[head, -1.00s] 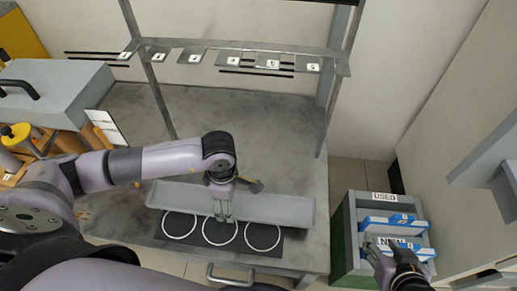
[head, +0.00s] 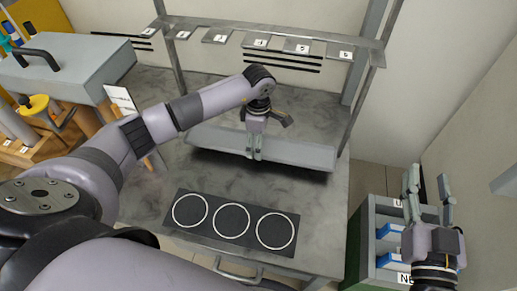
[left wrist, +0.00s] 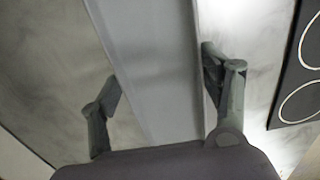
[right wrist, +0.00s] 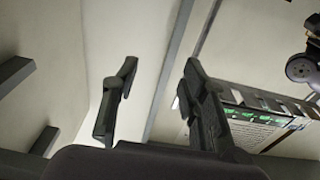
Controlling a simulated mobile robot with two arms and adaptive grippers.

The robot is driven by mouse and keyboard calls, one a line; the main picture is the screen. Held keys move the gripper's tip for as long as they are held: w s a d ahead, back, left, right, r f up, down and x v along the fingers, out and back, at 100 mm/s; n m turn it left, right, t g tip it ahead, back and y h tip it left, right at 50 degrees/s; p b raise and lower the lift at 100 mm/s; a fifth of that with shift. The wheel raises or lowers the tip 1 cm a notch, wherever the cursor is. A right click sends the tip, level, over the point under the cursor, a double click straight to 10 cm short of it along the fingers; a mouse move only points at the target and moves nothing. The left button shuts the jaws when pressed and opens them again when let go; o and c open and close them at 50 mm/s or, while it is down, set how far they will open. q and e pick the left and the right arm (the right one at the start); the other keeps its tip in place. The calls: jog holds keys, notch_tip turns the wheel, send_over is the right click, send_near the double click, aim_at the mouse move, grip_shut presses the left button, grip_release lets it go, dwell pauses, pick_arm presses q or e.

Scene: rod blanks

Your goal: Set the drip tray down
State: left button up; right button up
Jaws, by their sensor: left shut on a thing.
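The drip tray (head: 305,153) is a long, shallow grey tray, lying crosswise over the back half of the workbench in the head view. My left gripper (head: 254,157) points down at its middle and is shut on it. In the left wrist view the tray (left wrist: 155,60) runs between the two fingers of my left gripper (left wrist: 160,75). A dark shadow lies along its near side; I cannot tell whether its underside touches the bench. My right gripper (head: 428,178) is open and empty above the bins at the right; its spread fingers also show in the right wrist view (right wrist: 160,80).
A black mat (head: 180,228) with three white rings lies on the bench (head: 315,210) in front of the tray. A rack (head: 270,42) with numbered plates stands behind. A grey case (head: 60,65) is at the left, a green-sided bin unit (head: 356,240) at the right.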

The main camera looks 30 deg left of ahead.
pick_arm(q)
notch_tip(320, 180, down, 3)
jog(key=shift+w+f+b, duration=0.1)
jog(key=shift+b, duration=0.55)
jog(key=shift+f, duration=0.1)
pick_arm(e)
notch_tip(320, 180, up, 6)
jog(key=s+t+y, duration=0.1)
jog(key=t, duration=0.2)
jog(key=shift+s+a+t, duration=0.15)
jog(key=shift+a+t, duration=0.1)
jog(key=shift+t, duration=0.05)
pick_arm(q)
jog(key=o, duration=1.3)
jog(key=shift+f, duration=0.1)
jog(key=shift+o, duration=0.3)
pick_arm(e)
jog(key=shift+s+r, duration=0.15)
